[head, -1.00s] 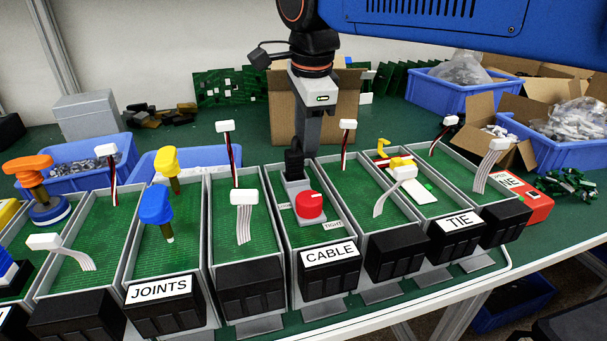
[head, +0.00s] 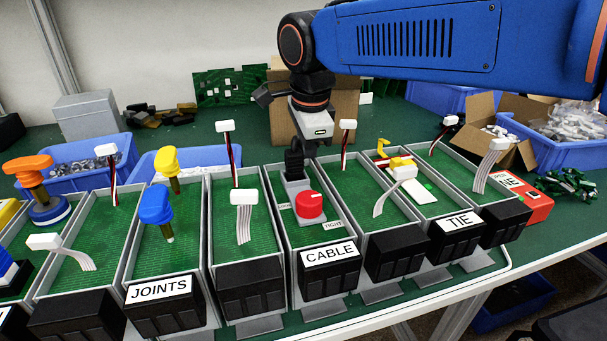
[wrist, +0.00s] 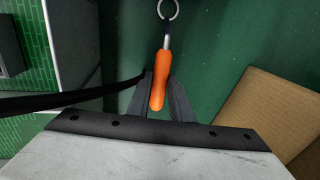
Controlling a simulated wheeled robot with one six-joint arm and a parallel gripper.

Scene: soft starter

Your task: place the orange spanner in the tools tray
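The orange spanner (wrist: 159,82) lies on the green surface in the wrist view, its orange handle toward me and its metal ring end at the top. My gripper (wrist: 161,76) has one finger on each side of the handle. The fingers are apart, with narrow gaps; I see no clear grip. In the head view my wrist (head: 314,122) is low behind the row of bins, and its fingers and the spanner are hidden there. No label in view reads tools, so I cannot pick out the tools tray.
Labelled bins read JOINTS (head: 160,290), CABLE (head: 329,255) and TIE (head: 459,222). Upright connectors and knobs rise from the bins. A cardboard box (head: 345,115) stands close behind my wrist. A black strip (wrist: 75,100) crosses the wrist view to the left finger. Blue crates (head: 560,150) stand right.

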